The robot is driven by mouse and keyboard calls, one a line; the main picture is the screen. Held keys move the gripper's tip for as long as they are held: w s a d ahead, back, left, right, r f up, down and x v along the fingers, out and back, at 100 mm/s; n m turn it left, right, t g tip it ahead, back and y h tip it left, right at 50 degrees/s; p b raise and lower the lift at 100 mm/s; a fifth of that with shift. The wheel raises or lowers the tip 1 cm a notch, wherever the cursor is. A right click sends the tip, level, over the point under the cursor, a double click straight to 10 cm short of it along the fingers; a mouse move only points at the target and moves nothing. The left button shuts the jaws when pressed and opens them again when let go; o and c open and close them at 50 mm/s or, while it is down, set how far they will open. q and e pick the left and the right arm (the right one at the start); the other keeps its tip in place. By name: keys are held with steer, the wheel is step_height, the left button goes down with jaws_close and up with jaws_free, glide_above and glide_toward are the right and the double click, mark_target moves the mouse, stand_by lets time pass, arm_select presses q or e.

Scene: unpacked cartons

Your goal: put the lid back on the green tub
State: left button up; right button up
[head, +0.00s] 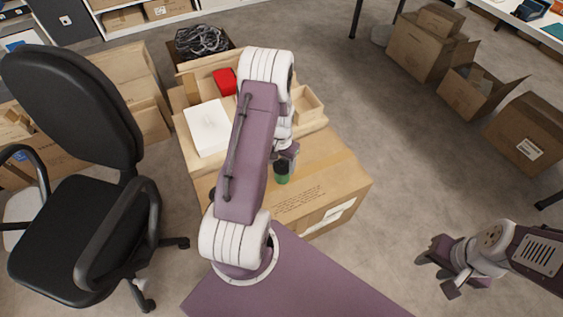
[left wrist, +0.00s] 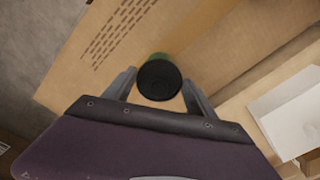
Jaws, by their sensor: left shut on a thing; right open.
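The green tub (head: 282,178) stands on the large carton (head: 325,178) in the middle of the head view, just below my left gripper (head: 286,152). In the left wrist view, a round black lid (left wrist: 159,80) sits between the two fingers of my left gripper (left wrist: 159,88), which is shut on it. A green edge of the tub (left wrist: 160,56) shows behind the lid. The lid hides most of the tub there, so I cannot tell whether the two touch. My right gripper (head: 440,262) is open and empty over the floor at the lower right.
A black office chair (head: 80,200) stands at the left.

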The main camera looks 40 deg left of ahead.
arm_select(q)
steer(key=shift+p, duration=0.45)
stand_by(1.0)
steer(key=shift+f, duration=0.2)
stand_by(0.6)
stand_by(0.4)
stand_by(0.4)
steer(key=o, duration=1.7)
steer(key=shift+p, duration=0.3)
